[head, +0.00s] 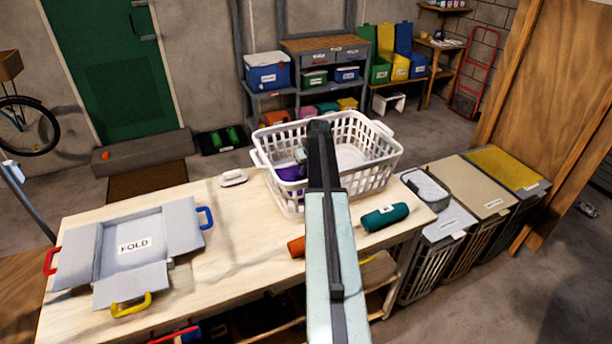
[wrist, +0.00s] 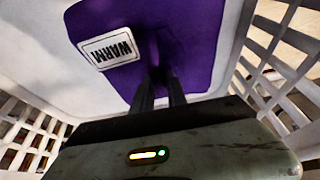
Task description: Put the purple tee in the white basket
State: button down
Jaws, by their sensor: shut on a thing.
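The white basket (head: 372,176) stands on the wooden table, and its slatted walls (wrist: 271,62) also show on both sides in the wrist view. The purple tee (head: 290,172) shows through the basket's left side in the head view. In the wrist view the purple tee (wrist: 190,45) carries a white label reading WARM. My gripper (wrist: 160,85) points down inside the basket, shut on the purple tee, with the cloth bunched at its fingertips. The tee lies against or just above the white basket floor; I cannot tell which. In the head view my arm hides the fingertips.
On the table (head: 235,240) lie a grey folding board (head: 135,245) at left, a teal roll (head: 385,216) and an orange roll (head: 297,247) in front of the basket, and a small white object (head: 233,178). Hampers (head: 450,225) stand at right. The table's middle is mostly clear.

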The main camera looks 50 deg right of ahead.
jog(key=c, duration=1.3)
grip_release()
jog(key=shift+c, duration=0.2)
jog(key=shift+r, duration=0.35)
jog(key=p+v, duration=1.1)
jog(key=shift+s+r, duration=0.2)
jog(key=shift+r, duration=0.05)
jog(key=shift+r, duration=0.1)
